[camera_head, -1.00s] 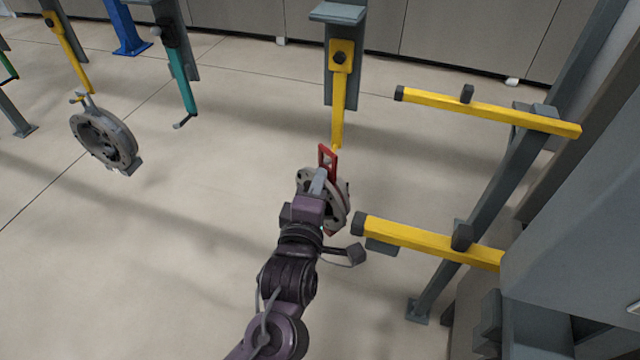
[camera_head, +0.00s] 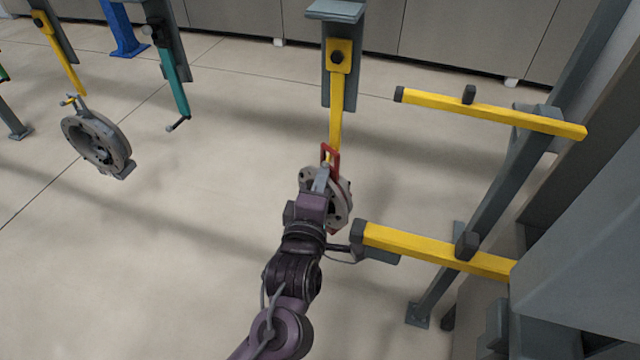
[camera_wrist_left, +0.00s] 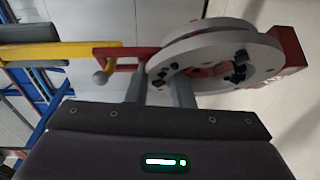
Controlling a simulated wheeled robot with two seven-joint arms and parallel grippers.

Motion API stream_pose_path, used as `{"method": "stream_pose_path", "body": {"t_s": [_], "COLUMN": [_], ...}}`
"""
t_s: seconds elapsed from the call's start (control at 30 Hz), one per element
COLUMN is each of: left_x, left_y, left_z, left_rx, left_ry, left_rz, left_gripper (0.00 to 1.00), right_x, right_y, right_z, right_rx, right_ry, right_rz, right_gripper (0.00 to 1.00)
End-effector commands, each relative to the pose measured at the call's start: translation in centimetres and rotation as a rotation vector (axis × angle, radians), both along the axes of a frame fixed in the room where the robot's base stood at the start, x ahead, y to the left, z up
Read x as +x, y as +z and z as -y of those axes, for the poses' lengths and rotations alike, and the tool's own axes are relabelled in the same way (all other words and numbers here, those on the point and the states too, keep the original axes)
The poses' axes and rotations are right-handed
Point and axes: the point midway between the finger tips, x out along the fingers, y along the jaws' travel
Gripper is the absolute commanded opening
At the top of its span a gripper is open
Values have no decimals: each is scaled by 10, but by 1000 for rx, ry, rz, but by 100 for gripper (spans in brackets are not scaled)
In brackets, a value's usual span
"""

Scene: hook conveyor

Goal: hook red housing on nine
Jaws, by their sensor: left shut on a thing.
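The red housing (camera_head: 343,209) is a grey round flanged body with red parts and a red loop (camera_head: 324,152) on top. My left gripper (camera_head: 321,180) is shut on it and holds it above the floor. A yellow hook (camera_head: 337,110) hangs from a grey bracket just beyond, its lower end overlapping the loop. In the left wrist view the yellow hook (camera_wrist_left: 110,48) with a grey ball tip is at the loop (camera_wrist_left: 127,67); I cannot tell whether it passes through. The housing (camera_wrist_left: 215,62) lies at the finger ends. No number is readable. My right gripper is out of view.
A rack with two yellow arms (camera_head: 480,111) (camera_head: 430,247) stands close on the right. A grey housing (camera_head: 95,142) hangs from another yellow hook (camera_head: 60,60) at left. A teal hook (camera_head: 179,90) hangs empty between.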

Motion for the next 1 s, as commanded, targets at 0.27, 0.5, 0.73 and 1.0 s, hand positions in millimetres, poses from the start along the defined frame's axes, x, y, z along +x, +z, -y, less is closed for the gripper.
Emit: {"method": "stream_pose_path", "body": {"t_s": [0.27, 0.5, 0.73, 1.0], "left_x": [1, 0, 0, -9], "left_y": [5, 5, 3, 0], "left_z": [0, 0, 0, -2], "left_rx": [-5, -5, -3, 1], "left_ry": [1, 1, 0, -1], "left_rz": [10, 10, 5, -5], "left_gripper": [0, 31, 46, 46], "right_x": [0, 0, 0, 0], "right_y": [0, 0, 0, 3], "right_z": [0, 0, 0, 0], "right_rx": [0, 0, 0, 0], "right_ry": [0, 0, 0, 0], "right_rz": [0, 0, 0, 0], "right_gripper": [0, 0, 0, 0]}}
